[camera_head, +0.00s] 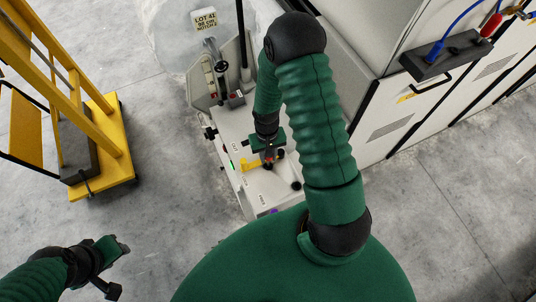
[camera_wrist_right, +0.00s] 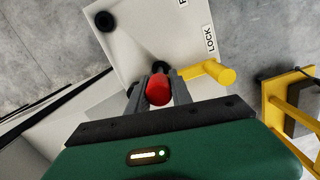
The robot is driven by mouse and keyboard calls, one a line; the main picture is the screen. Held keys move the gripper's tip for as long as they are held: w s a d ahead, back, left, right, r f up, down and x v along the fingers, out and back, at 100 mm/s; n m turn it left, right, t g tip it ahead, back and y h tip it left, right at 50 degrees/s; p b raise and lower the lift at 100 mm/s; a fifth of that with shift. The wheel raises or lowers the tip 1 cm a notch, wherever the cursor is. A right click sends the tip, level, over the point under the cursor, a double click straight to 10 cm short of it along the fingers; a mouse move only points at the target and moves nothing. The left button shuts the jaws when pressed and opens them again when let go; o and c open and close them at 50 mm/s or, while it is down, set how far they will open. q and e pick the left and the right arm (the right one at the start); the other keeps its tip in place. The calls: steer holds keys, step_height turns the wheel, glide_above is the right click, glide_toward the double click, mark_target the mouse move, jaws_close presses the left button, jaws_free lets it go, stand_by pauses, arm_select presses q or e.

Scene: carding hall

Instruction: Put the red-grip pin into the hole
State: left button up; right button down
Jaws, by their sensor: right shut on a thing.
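My right gripper (camera_head: 268,154) is over the pale machine top (camera_head: 240,130) in the head view. In the right wrist view its two grey fingers (camera_wrist_right: 158,92) are shut on the red-grip pin (camera_wrist_right: 158,89), whose rounded red end faces the camera. The pin's shaft is hidden behind the grip. A dark round spot (camera_wrist_right: 160,67) shows just past the grip on the pale surface; I cannot tell if it is the hole or if the pin is in it. My left gripper (camera_head: 120,245) is at the lower left over bare floor, its jaws unclear.
A yellow lever (camera_wrist_right: 215,72) sits close beside the right fingers, near a LOCK label (camera_wrist_right: 210,39). A black knob (camera_wrist_right: 104,21) stands on the pale surface. A yellow wheeled frame (camera_head: 105,150) is at left, white cabinets (camera_head: 400,110) at right. Floor at lower left is clear.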

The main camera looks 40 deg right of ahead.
steer(key=shift+f+b, duration=0.9)
steer(key=shift+f, duration=0.45)
steer(key=c, duration=1.1)
jaws_free()
steer(key=shift+r, duration=0.1)
steer(key=shift+o, duration=0.2)
step_height(320, 180, up, 17)
steer(key=w+b, duration=0.1)
steer(key=shift+w+d, duration=0.15)
steer(key=shift+d, duration=0.1)
steer(key=shift+f, duration=0.2)
